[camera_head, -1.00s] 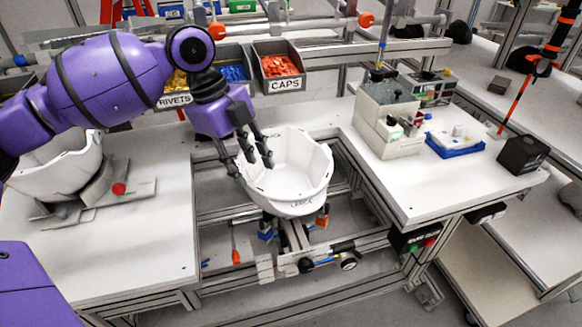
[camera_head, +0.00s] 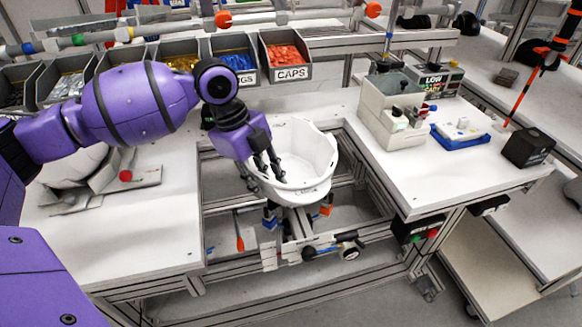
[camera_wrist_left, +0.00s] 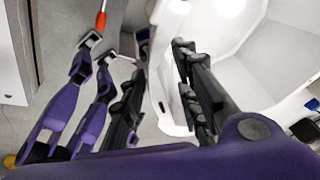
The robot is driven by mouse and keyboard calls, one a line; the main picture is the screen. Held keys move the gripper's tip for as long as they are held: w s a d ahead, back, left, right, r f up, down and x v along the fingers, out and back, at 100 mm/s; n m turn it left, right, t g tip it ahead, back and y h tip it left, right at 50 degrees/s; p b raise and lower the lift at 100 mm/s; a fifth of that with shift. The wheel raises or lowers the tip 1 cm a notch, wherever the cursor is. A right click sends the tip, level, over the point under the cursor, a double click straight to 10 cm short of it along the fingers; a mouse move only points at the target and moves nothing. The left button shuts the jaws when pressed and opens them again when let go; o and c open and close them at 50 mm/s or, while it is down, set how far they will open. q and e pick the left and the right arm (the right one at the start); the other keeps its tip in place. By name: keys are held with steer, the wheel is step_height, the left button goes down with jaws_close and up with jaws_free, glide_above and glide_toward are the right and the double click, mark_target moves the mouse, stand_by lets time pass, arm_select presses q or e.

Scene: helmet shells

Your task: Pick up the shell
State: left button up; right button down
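The white shell (camera_head: 303,158) is a deep open bowl, seated on a fixture in the gap between two benches. My left gripper (camera_head: 262,172) is at the shell's left rim, pointing down. One finger is inside the shell and another is outside the wall. In the left wrist view, the fingers (camera_wrist_left: 163,48) stand apart on either side of the shell wall (camera_wrist_left: 165,85), so the gripper looks open. Firm contact cannot be made out. A second white shell (camera_head: 72,165) on the left bench is partly hidden by my arm. My right gripper is not in view.
Bins of orange caps (camera_head: 285,58) and blue parts (camera_head: 236,64) stand behind. A beige device (camera_head: 392,112), blue tray (camera_head: 460,134) and black box (camera_head: 527,148) stand on the right bench. The left bench (camera_head: 130,235) is clear in front.

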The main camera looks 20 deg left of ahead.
arm_select(q)
jaws_close()
steer(key=shift+r, duration=0.1)
